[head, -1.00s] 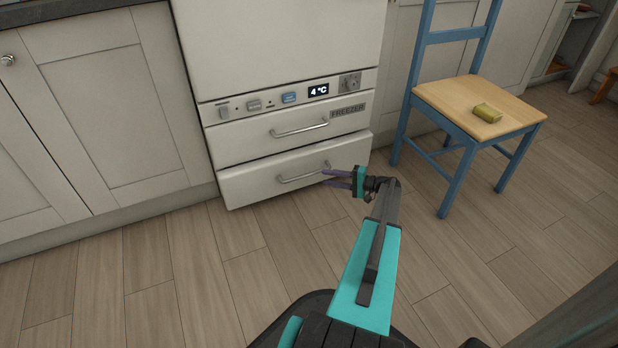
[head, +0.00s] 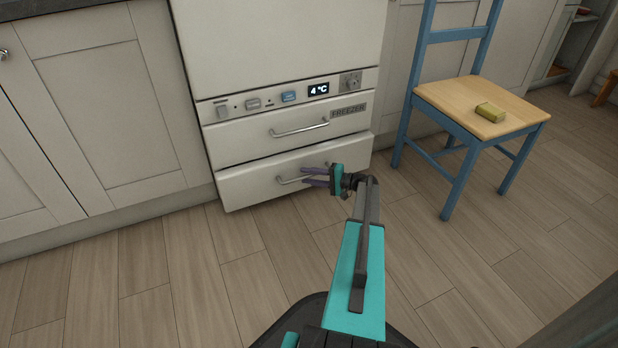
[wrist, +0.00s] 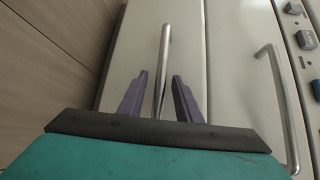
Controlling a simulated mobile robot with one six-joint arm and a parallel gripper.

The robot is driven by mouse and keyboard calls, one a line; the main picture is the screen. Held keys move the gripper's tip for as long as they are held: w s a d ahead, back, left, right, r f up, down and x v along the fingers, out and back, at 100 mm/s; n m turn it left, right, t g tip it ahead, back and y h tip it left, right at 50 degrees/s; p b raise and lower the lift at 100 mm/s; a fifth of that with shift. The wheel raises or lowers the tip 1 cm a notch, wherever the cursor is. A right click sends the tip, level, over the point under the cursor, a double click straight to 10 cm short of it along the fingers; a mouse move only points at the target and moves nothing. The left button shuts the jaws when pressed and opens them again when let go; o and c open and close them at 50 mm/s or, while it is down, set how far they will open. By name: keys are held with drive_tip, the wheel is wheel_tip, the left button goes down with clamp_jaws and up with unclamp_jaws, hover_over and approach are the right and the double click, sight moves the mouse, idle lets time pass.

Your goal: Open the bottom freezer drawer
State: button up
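The bottom freezer drawer (head: 240,187) is a white front low on the appliance, and it looks shut. Its silver bar handle (head: 288,181) is partly hidden by my gripper in the head view. My gripper (head: 303,177) is at the right part of this handle, with its purple fingers apart. In the wrist view the handle (wrist: 164,70) runs between the two open fingers of my gripper (wrist: 160,80), with a gap visible on each side. I cannot tell how deep the bar sits between them.
The upper drawer, labelled FREEZER, has its own handle (head: 300,129) above. A control panel (head: 285,96) reads 4 °C. A blue chair (head: 455,122) with a small yellowish block (head: 490,112) on its seat stands to the right. The floor before the drawer is clear.

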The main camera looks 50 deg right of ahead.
clamp_jaws()
